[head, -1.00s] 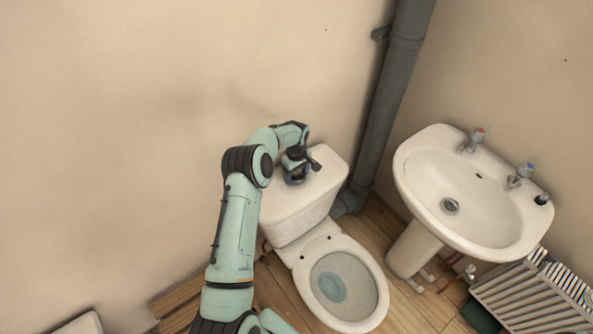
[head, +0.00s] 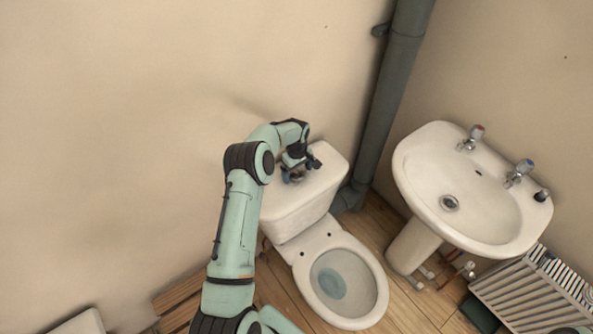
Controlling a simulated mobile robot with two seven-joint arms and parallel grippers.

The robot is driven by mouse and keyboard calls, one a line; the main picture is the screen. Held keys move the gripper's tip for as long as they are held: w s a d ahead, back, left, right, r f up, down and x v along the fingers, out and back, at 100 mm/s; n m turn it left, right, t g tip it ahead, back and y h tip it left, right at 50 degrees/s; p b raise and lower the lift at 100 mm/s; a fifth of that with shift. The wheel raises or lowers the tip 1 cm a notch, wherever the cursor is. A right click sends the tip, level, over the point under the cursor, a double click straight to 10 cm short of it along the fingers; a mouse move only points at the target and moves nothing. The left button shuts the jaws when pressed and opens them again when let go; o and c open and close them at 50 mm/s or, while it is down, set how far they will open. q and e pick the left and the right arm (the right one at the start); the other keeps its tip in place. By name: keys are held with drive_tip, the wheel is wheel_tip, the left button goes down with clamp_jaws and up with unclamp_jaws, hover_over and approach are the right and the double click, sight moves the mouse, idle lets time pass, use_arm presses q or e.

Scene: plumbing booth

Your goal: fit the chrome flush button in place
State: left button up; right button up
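The white toilet cistern (head: 325,190) stands against the back wall, its lid facing up. My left gripper (head: 301,174) is just above the middle of the lid, pointing down. Its dark fingers are small in the view, and I cannot tell whether they are open or shut. The chrome flush button cannot be made out; the gripper covers that part of the lid. Whether the gripper touches the lid is unclear. My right gripper is not in view.
The toilet bowl (head: 312,262) is open in front of the cistern. A white washbasin (head: 425,185) with two taps stands at the right. A grey waste pipe (head: 385,110) runs up the corner.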

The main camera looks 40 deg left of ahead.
use_arm(q)
wheel_tip(320, 180, up, 13)
drive_tip(key=shift+r, duration=0.2)
idle(0.5)
drive_tip(key=shift+s, duration=0.1)
idle(0.5)
